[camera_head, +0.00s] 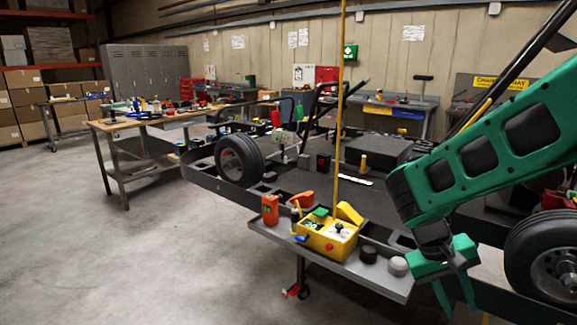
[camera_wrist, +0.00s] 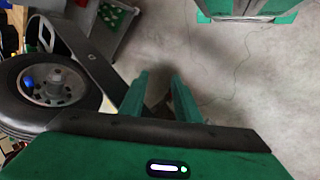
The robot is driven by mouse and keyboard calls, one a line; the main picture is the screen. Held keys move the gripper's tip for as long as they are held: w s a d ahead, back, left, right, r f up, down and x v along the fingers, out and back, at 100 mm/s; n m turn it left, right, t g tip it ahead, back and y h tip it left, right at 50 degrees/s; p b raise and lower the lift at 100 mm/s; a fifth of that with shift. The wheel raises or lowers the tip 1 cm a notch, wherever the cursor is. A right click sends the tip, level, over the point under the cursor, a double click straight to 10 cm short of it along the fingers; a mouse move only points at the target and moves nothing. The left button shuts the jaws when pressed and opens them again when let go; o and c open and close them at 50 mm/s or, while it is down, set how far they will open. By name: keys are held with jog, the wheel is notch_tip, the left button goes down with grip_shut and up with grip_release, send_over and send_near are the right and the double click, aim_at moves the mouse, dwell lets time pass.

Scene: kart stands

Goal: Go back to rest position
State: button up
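My green gripper (camera_head: 455,296) hangs at the lower right of the head view, pointing down, in front of the kart (camera_head: 300,165) and beside the right end of a grey shelf tray (camera_head: 385,283). In the wrist view my gripper (camera_wrist: 160,82) shows two green fingers with a gap between them and nothing held. Below the fingers is the concrete floor. A kart wheel (camera_head: 553,262) is just right of my gripper; it also shows at the left of the wrist view (camera_wrist: 50,85).
The tray holds a yellow control box (camera_head: 325,240), orange items (camera_head: 270,210) and dark round knobs (camera_head: 368,254). A wooden workbench (camera_head: 115,124) with many small items stands at the left. The floor at lower left is clear.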

jog(key=s+d+r+m+t+y, duration=0.1)
jog(key=s+d+r+m+y, duration=0.1)
jog(key=s, duration=0.6)
jog(key=s+d+r+m+y, duration=0.2)
jog(key=s+y, duration=0.1)
jog(key=s, duration=0.6)
jog(key=shift+d+r+m+t+y, duration=0.3)
jog(key=shift+r+m+t+y, duration=0.1)
jog(key=shift+w+f, duration=0.25)
jog(key=shift+w, duration=0.45)
